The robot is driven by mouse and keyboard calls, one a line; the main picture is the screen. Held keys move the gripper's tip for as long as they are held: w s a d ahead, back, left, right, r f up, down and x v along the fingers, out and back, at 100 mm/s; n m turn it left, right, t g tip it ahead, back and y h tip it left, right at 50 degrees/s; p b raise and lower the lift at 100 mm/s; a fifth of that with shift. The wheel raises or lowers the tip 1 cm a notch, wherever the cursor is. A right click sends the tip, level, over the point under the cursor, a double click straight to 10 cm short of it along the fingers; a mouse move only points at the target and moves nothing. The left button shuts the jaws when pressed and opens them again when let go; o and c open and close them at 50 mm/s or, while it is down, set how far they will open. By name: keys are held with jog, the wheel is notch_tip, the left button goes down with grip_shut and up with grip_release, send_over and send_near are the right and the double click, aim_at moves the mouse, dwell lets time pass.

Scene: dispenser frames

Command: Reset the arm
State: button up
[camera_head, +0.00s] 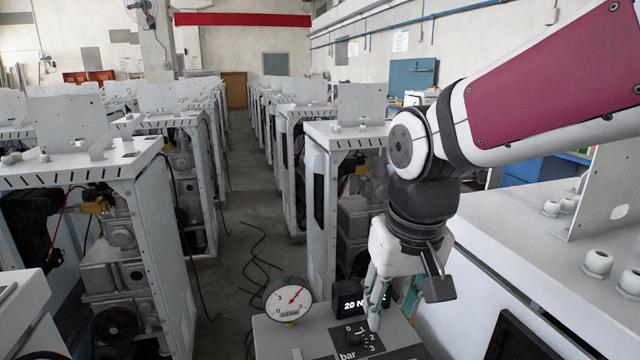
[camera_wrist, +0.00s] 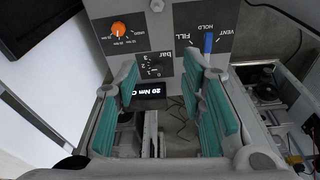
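My gripper (camera_head: 376,312) points down from my arm at the right, above the front control panel (camera_head: 318,336). In the wrist view its teal fingers (camera_wrist: 160,78) are spread apart with nothing held between them. A small black pressure knob marked bar (camera_head: 355,337) sits on the panel beside the fingertips; in the wrist view the knob (camera_wrist: 154,68) appears in the gap between them. I cannot tell whether a finger touches it. A black display (camera_head: 350,303) reading "20 N" is partly hidden behind the fingers; it also shows in the wrist view (camera_wrist: 141,96).
A round gauge (camera_head: 288,300) stands left of the display, its red needle pointing upper right. The wrist view shows an orange knob (camera_wrist: 119,29) and a blue lever (camera_wrist: 208,43). Dispenser frames (camera_head: 322,160) line both sides of an aisle with cables (camera_head: 258,262) on the floor.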

jog(key=s+d+r+m+t, duration=0.1)
jog(key=s+d+r+t, duration=0.1)
jog(key=s+d, duration=0.7)
jog(key=s, duration=0.4)
jog(key=shift+d+m, duration=0.25)
jog(key=shift+m, duration=0.15)
